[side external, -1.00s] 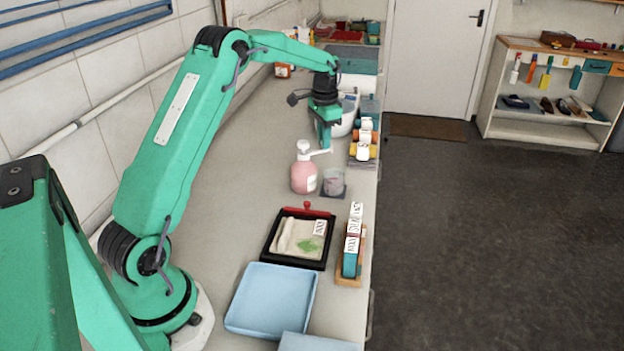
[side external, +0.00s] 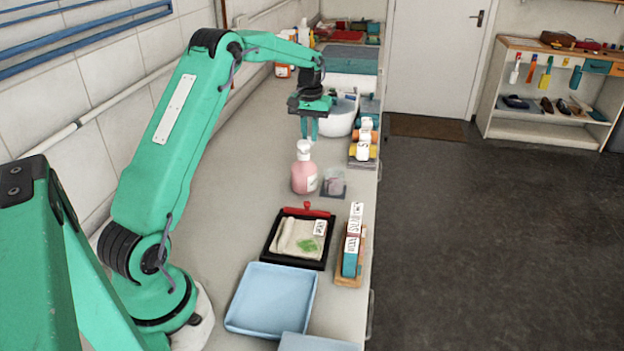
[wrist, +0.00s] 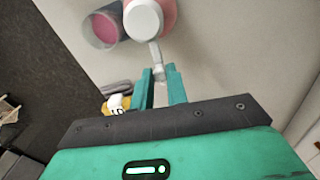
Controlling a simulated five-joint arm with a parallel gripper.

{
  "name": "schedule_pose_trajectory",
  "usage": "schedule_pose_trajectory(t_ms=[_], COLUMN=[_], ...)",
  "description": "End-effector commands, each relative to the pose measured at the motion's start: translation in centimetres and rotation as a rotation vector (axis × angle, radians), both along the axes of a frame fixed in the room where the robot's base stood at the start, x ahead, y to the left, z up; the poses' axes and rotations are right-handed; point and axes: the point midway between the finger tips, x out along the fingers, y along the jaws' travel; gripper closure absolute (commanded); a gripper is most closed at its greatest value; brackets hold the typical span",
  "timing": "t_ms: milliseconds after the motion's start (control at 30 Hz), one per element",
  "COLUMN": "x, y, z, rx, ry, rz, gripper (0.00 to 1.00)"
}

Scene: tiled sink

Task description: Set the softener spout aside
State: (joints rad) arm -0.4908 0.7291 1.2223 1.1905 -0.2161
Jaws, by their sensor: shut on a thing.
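The pink softener bottle (side external: 304,176) stands upright on the counter with a white pump head (side external: 303,148); in the wrist view the pump head (wrist: 144,18) is seen from above. Its white spout (wrist: 156,55) runs from the head to my gripper (wrist: 161,72). My fingers are shut on the spout's tip. In the side view my gripper (side external: 310,132) is just beyond the bottle, fingers pointing down. A clear cup with pink content (side external: 334,183) stands right of the bottle on a dark coaster (side external: 341,193); the spout points away from over it.
A black-framed tray (side external: 281,260) with a cloth, a blue tray (side external: 240,325) and a wooden rack of labelled pieces (side external: 361,270) lie on the near side. A white basin (side external: 343,112) and a row of labelled items (side external: 374,152) stand beyond, near the counter's right edge.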

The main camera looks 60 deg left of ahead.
Motion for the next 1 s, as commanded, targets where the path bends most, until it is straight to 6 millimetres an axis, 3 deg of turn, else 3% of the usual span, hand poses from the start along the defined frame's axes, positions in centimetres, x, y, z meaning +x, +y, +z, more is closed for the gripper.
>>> schedule_pose_trajectory(t_ms=[667, 700, 800, 1000], x=[-0.40, -0.41, -0.41, -0.40], y=[0.50, 0.50, 0.49, 0.44], z=[0.16, 0.16, 0.14, 0.07], rx=[0.001, 0.001, 0.001, 0.001], ry=[-0.003, -0.003, -0.002, -0.001], rz=[0.096, 0.096, 0.096, 0.094], gripper=[1.00, 0.83, 0.63, 0.63])
